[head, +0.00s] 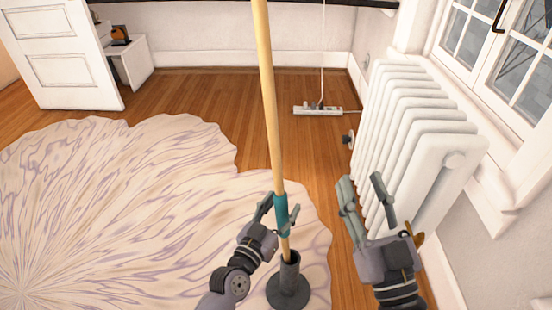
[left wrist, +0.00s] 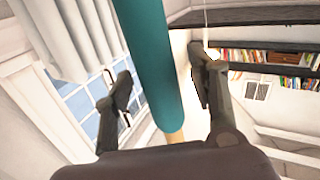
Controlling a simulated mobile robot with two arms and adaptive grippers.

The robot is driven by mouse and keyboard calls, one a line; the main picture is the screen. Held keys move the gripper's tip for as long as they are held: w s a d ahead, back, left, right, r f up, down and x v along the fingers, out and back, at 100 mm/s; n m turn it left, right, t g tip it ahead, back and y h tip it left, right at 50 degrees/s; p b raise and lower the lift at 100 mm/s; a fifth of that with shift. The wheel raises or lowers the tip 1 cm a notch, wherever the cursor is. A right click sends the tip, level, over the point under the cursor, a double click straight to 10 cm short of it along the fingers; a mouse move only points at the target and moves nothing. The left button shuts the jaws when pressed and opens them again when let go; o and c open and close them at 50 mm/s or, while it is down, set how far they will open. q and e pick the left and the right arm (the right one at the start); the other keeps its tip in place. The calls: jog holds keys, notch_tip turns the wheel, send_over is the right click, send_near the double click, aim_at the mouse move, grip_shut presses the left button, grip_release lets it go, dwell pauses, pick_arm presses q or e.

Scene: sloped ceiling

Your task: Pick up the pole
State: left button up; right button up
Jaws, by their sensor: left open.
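The pole (head: 270,100) is a long pale wooden rod with a teal sleeve (head: 281,214) low on it. It stands nearly upright, leaning slightly, in a dark round base (head: 288,288) on the rug. My left gripper (head: 280,208) is open at the teal sleeve, with a finger on either side of the pole. In the left wrist view the teal sleeve (left wrist: 155,70) runs between the two open fingers, with small gaps showing. My right gripper (head: 362,184) is open and empty, to the right of the pole and in front of the radiator.
A white radiator (head: 415,130) stands under the window at the right, close to my right gripper. A power strip (head: 318,110) lies on the wooden floor (head: 200,95) behind. A pale patterned rug (head: 110,200) covers the left. An open white door (head: 62,55) stands at the back left.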

pick_arm(q)
jog(key=shift+c, duration=0.2)
grip_shut()
dwell(0.6)
jog(key=shift+r, duration=0.15)
